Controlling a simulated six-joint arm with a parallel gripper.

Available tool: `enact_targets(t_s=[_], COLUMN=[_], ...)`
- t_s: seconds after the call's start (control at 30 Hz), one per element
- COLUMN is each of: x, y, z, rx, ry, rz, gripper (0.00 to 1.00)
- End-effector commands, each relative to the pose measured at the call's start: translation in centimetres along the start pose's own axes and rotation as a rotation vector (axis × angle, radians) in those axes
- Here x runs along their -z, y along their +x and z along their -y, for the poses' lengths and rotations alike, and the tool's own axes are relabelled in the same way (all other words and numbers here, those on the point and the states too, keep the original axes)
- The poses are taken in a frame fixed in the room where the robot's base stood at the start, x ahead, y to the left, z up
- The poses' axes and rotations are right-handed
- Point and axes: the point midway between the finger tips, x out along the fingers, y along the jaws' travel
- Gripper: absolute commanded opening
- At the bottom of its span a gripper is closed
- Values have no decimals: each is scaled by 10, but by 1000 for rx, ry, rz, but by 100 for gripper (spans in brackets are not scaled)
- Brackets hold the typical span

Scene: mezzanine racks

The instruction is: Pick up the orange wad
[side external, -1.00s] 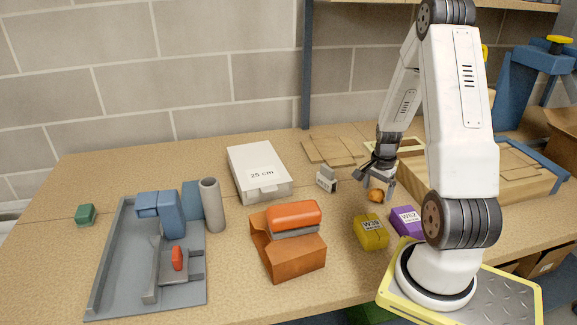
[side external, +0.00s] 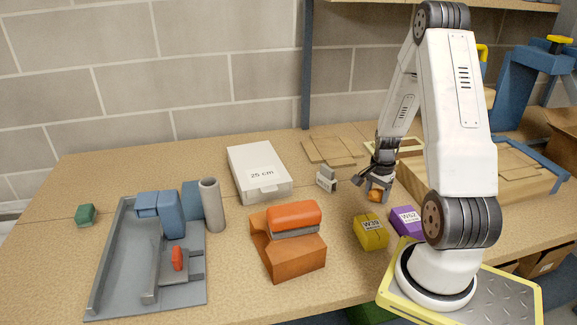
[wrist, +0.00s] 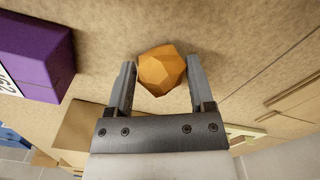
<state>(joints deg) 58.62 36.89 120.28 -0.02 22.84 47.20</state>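The orange wad (side external: 375,196), a faceted lump, rests on the tabletop behind the yellow block in the side view. It shows clearly in the wrist view (wrist: 161,70). My gripper (side external: 378,198) points down at it, one finger on each side. In the wrist view my gripper (wrist: 161,62) has its fingers apart, with the wad between them near the tips. Little or no gap shows between the wad and the fingers; I cannot tell whether they touch it. The side view shows no lift off the table.
The yellow block (side external: 370,233) and the purple block (side external: 405,220) stand close in front. A small grey labelled piece (side external: 327,180) and a white case (side external: 257,173) lie to the left. A wooden box (side external: 510,180) stands to the right, partly behind my arm.

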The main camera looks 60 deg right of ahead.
Motion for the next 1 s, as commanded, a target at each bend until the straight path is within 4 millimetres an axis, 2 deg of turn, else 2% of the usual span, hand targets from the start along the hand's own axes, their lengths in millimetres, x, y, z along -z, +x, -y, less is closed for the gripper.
enact_targets(t_s=[0.03,0.07,0.57,0.77,1.0], x=[0,0,0,0,0], y=[0,0,-8,-26,-57], z=[0,0,0,0,0], rx=[0,0,1,2,3], ry=[0,0,0,0,0], rz=[0,0,-1,-2,-3], gripper=[17,12,12,12,12])
